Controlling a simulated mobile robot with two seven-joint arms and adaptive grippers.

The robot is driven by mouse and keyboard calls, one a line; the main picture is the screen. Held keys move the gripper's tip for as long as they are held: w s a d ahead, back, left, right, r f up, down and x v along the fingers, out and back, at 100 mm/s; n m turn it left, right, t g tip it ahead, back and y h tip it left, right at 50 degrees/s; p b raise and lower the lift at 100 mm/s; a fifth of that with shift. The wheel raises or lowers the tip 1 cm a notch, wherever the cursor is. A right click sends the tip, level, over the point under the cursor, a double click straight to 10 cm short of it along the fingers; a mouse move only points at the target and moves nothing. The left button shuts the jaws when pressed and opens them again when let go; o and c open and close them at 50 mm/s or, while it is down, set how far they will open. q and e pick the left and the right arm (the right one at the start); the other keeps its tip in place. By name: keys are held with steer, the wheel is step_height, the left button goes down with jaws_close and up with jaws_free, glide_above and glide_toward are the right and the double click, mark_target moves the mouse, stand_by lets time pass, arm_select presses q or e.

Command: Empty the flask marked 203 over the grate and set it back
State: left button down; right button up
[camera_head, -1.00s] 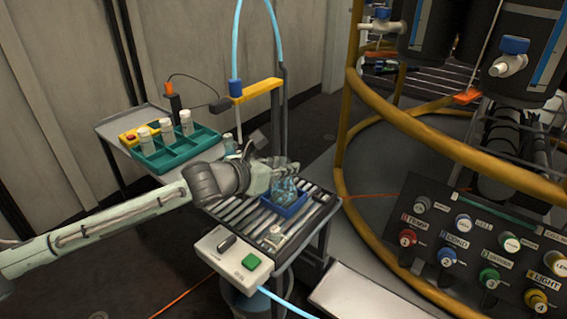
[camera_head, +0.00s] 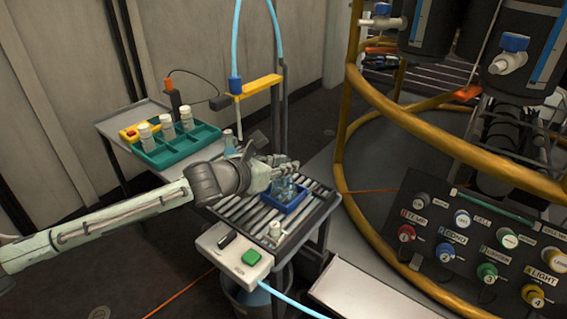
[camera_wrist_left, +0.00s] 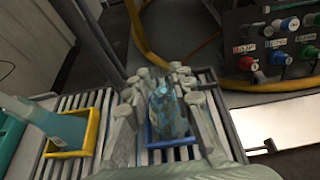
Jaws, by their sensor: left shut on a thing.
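A clear bluish flask (camera_head: 284,188) stands about upright at a blue square holder (camera_head: 296,206) on the slatted grate (camera_head: 238,211). In the left wrist view the flask (camera_wrist_left: 168,112) is between the fingers, with the blue holder's rim (camera_wrist_left: 172,143) around its lower part. I cannot tell whether its base rests on the bottom. My left gripper (camera_head: 287,166) is shut on this flask. No number is readable on it. A second flask with blue liquid (camera_wrist_left: 60,124) is at a yellow holder (camera_wrist_left: 88,135) in the wrist view. My right gripper is not in view.
A green rack (camera_head: 176,152) with several white-capped bottles stands behind my left arm. A yellow arm with a blue hose (camera_head: 236,85) rises behind the grate. A box with a green button (camera_head: 251,257) is at the front. A yellow rail (camera_head: 420,130) and knob panel stand right.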

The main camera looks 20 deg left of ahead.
arm_select(q)
steer(key=shift+f, duration=0.15)
steer(key=shift+f, duration=0.25)
steer(key=shift+f+p, duration=0.25)
steer(key=shift+p, duration=0.1)
steer(key=c, duration=0.7)
jaws_free()
